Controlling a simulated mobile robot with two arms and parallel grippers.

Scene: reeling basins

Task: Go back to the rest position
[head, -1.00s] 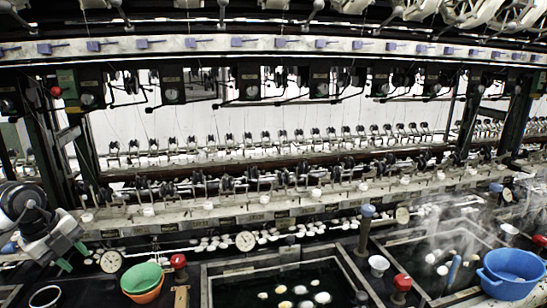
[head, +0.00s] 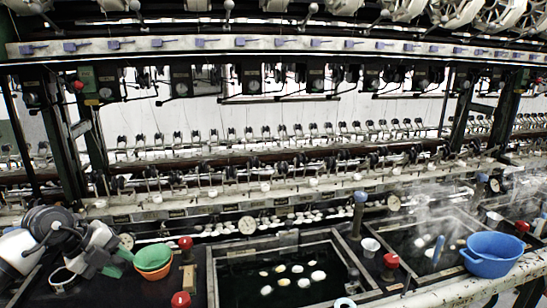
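My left gripper (head: 118,262) comes in from the lower left, with its two green fingertips apart and nothing visible between them. It is just left of a green bowl (head: 153,256), which sits nested in an orange bowl (head: 157,272). In the picture the fingertips come close to the bowl's left rim; I cannot tell whether they touch. My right gripper is not in view.
A dark basin (head: 212,285) with floating cocoons lies at front centre. A steaming basin (head: 395,239) is to the right, with a blue bowl (head: 493,254) by it. The reeling frame fills the back.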

